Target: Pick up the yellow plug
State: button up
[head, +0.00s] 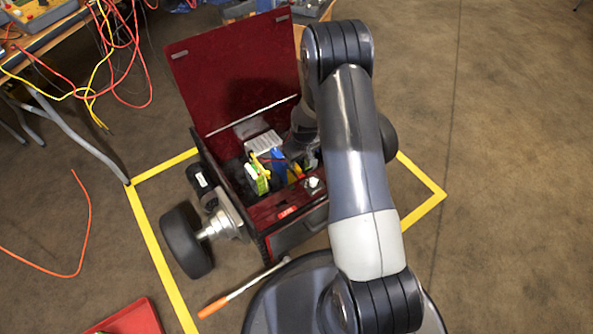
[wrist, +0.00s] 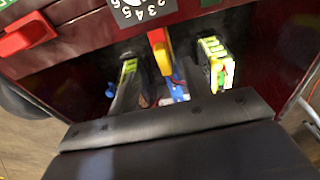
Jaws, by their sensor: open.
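The yellow plug (wrist: 159,50), with a red part on it, stands inside the red box just below the dial panel in the wrist view. In the head view a small yellow-orange piece (head: 297,171) near the white dial looks like the same plug. My gripper (wrist: 165,72) is open. Its two dark fingers reach into the box, one on each side of the plug in the wrist view, with gaps between. Whether they reach to the plug's depth I cannot tell. In the head view my arm hides most of the gripper.
The wheeled red box (head: 283,248) has its lid (head: 235,75) raised. A yellow-green block (wrist: 222,65) sits beside the right finger. A blue piece (head: 279,165) is inside too. A red switch (wrist: 25,38) and a numbered dial (wrist: 135,10) sit on the rim. Yellow tape (head: 160,255) marks the floor.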

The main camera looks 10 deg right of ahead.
aim_at(297, 167)
jog(key=f+b, duration=0.1)
jog(key=f, duration=0.3)
jog(key=f+b, duration=0.1)
jog(key=f, duration=0.1)
jog(key=shift+w+a+f+b, duration=0.35)
jog(key=shift+w, duration=0.05)
jog(key=shift+c, duration=0.4)
grip_shut()
jog(key=shift+r, duration=0.1)
notch_tip(297, 167, up, 10)
jog(key=p, duration=0.3)
jog(key=shift+p, duration=0.4)
jog(key=shift+f+b, duration=1.7)
jog(key=shift+f, duration=0.45)
